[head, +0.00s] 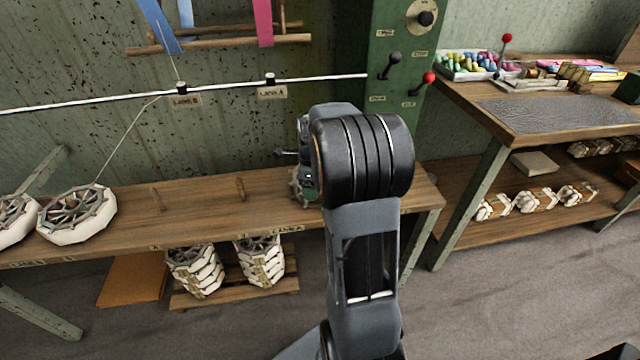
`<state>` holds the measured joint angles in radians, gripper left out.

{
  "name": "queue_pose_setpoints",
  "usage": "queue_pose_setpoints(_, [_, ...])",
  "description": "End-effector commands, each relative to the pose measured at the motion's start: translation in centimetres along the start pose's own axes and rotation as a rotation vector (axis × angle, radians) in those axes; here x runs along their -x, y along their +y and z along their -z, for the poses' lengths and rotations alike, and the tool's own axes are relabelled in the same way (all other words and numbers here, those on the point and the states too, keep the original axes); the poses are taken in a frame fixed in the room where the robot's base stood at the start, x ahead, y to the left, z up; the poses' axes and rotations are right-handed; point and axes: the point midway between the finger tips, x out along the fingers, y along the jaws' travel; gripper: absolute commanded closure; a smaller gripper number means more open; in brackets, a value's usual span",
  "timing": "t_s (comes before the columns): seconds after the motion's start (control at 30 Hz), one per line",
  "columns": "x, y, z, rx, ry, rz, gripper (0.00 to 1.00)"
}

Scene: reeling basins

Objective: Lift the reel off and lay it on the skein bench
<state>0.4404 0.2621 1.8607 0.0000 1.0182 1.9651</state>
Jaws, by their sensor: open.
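My arm rises through the middle of the head view, and its thick black joint hides what is behind it. My gripper cannot be made out. A partly hidden machine (307,187), dark with green and pale parts, stands on the long wooden bench (205,212) just left of the arm; I cannot tell whether it bears a reel. A white-rimmed spoked wheel (78,230) lies on the bench at the left, with a thread rising to the rail. A second one (12,232) is cut by the left edge. A bench at the right (490,115), possibly the skein bench, has a grey mat.
White-and-wood reel-like stacks (262,265) stand on a low pallet under the long bench. A green control cabinet (392,60) with levers stands behind. A tray of coloured pieces (465,65) sits at the right bench's back. The grey mat (560,112) looks clear.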

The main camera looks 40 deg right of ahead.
Motion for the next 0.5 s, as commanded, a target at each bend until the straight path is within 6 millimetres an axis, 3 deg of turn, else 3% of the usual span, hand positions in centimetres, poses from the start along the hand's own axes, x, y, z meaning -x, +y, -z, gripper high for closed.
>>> queue_pose_setpoints(0.3, [-4.3, 0.2, -0.2, 0.001, 0.001, -0.002, 0.40])
queue_pose_setpoints(0.5, [-4.7, 0.2, -0.2, 0.001, 0.000, 0.000, 0.40])
